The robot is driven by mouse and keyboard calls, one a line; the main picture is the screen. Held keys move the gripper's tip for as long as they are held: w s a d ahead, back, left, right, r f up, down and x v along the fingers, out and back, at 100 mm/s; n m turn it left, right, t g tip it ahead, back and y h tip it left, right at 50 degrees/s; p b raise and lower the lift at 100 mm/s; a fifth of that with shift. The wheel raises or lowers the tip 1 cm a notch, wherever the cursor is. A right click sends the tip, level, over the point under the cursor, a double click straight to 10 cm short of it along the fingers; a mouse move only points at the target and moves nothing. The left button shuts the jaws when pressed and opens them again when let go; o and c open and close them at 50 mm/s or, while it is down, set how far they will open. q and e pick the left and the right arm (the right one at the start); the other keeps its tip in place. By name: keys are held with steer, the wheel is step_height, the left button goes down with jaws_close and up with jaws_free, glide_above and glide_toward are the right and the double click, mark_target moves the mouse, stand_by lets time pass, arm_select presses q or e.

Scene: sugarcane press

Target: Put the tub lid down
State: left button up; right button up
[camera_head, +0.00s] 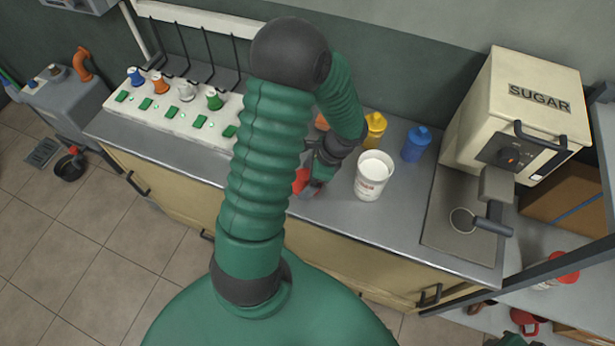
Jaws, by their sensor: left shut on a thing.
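A white tub (373,177) stands upright and open on the grey counter (395,228). White contents show at its top. My left gripper (318,180) is just left of the tub, low over the counter. It is shut on a red piece, which looks like the tub lid (300,181). My arm hides part of the lid, and I cannot tell whether it touches the counter. My right gripper is not in view.
A yellow bottle (375,130) and a blue bottle (415,145) stand behind the tub. The sugar machine (525,110) is at the right, with a round-ended handled tool (480,222) before it. Counter right of the tub is clear.

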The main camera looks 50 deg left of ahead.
arm_select(q)
steer(key=o, duration=1.2)
steer(key=p+v, duration=0.2)
steer(key=v, duration=1)
steer(key=d+n+t+h, duration=0.3)
steer(key=d+n+t, duration=0.3)
steer(key=d, duration=0.9)
steer(key=n, duration=0.2)
steer(key=shift+s+d+n, duration=0.2)
steer(key=shift+d+n, duration=0.05)
steer(key=shift+n, duration=0.15)
